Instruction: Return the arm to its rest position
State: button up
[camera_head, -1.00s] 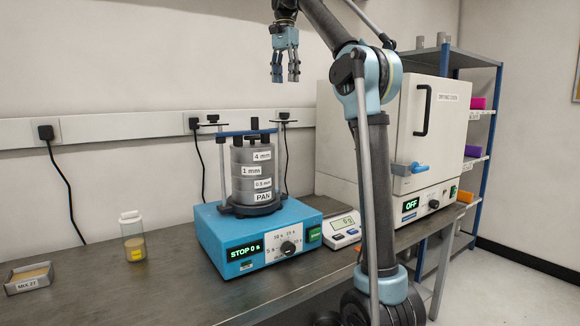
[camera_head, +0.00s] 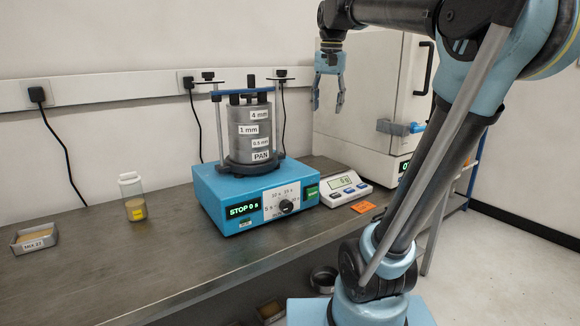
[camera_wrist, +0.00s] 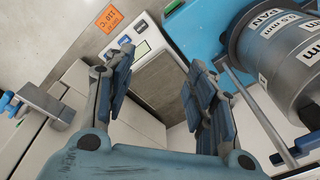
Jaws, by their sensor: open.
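My gripper (camera_head: 328,92) is open and empty, pointing down in the air in front of the white drying oven (camera_head: 372,92), above and behind the scale (camera_head: 345,187). In the wrist view my gripper (camera_wrist: 160,90) has its two fingers spread wide, with nothing between them but the scale (camera_wrist: 158,75) beyond. My arm bends down from the top right and covers much of the oven and the bench's right end. The sieve stack (camera_head: 252,130) stands upright in the blue shaker (camera_head: 255,195), left of my gripper and apart from it. The shaker display reads STOP 0 s.
A jar with yellowish contents (camera_head: 134,202) and a small tray marked MIX-27 (camera_head: 35,238) stand on the left of the bench (camera_head: 150,270). An orange card (camera_head: 363,207) lies by the scale. Bowl-like containers (camera_head: 323,279) sit below. The bench front is clear.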

jog(key=s+d+f+n, duration=0.1)
jog(key=s+f, duration=0.5)
jog(key=f, duration=0.6)
jog(key=s+d+f+n, duration=0.1)
jog(key=s+d+f, duration=0.3)
jog(key=s+f, duration=0.3)
jog(key=s+d+f+n+t, duration=0.1)
jog(key=s+f, duration=0.5)
jog(key=f, duration=1.1)
jog(key=shift+s+d+n, duration=0.4)
jog(key=shift+d, duration=0.3)
